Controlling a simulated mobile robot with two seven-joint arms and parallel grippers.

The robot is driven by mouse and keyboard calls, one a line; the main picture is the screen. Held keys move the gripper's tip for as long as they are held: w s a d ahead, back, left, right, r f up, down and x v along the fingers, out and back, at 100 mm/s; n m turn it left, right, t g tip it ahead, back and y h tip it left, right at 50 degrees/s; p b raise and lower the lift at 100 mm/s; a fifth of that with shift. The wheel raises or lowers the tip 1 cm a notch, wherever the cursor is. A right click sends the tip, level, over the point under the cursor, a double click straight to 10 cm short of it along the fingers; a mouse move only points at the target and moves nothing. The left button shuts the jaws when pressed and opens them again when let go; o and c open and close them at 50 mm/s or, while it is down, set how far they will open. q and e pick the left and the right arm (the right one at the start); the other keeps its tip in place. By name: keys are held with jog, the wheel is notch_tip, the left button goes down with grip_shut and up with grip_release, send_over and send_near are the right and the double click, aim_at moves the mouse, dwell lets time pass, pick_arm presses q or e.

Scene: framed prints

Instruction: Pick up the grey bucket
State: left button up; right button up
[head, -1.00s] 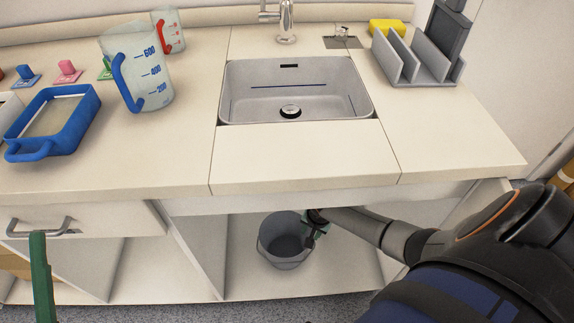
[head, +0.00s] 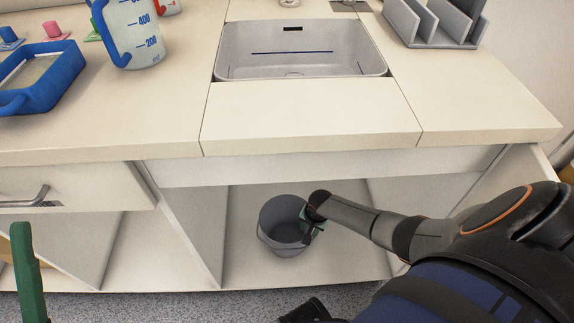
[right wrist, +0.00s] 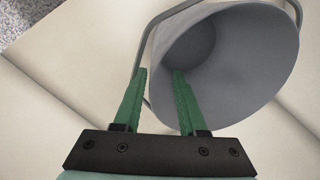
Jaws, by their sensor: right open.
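The grey bucket (head: 284,226) stands upright on the floor of the open cabinet under the sink. In the right wrist view the bucket (right wrist: 230,65) shows its open mouth, with its thin wire handle beside the rim. My right gripper (head: 310,232) is at the bucket's right side in the head view. In the right wrist view its green fingers (right wrist: 159,72) are apart, one over the bucket's mouth and one outside the near rim by the handle. Whether they touch the rim is unclear. One green finger of my left gripper (head: 28,275) shows at lower left; its opening is hidden.
The countertop (head: 310,120) overhangs the cabinet. A cabinet wall (head: 195,235) stands left of the bucket, and a drawer (head: 75,190) is further left. The sink (head: 300,50), a blue tray (head: 75,68), a measuring jug (head: 135,35) and a grey rack (head: 430,25) are above.

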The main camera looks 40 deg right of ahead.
pick_arm(q)
jog(key=shift+d+f+m+b, duration=0.2)
jog(key=shift+f+b, duration=0.1)
jog(key=shift+f, duration=0.35)
jog(key=shift+d+f+m+b, duration=0.1)
jog(key=shift+f+m+b, duration=0.15)
jog(key=shift+f, duration=0.4)
pick_arm(e)
jog(key=shift+w+f, duration=0.2)
jog(key=shift+f, duration=1.05)
pick_arm(q)
jog(key=shift+a, duration=0.1)
pick_arm(e)
jog(key=shift+f, duration=0.2)
pick_arm(q)
jog(key=shift+n, duration=0.25)
pick_arm(e)
jog(key=shift+c, duration=0.4)
grip_shut()
jog(key=shift+w, duration=0.1)
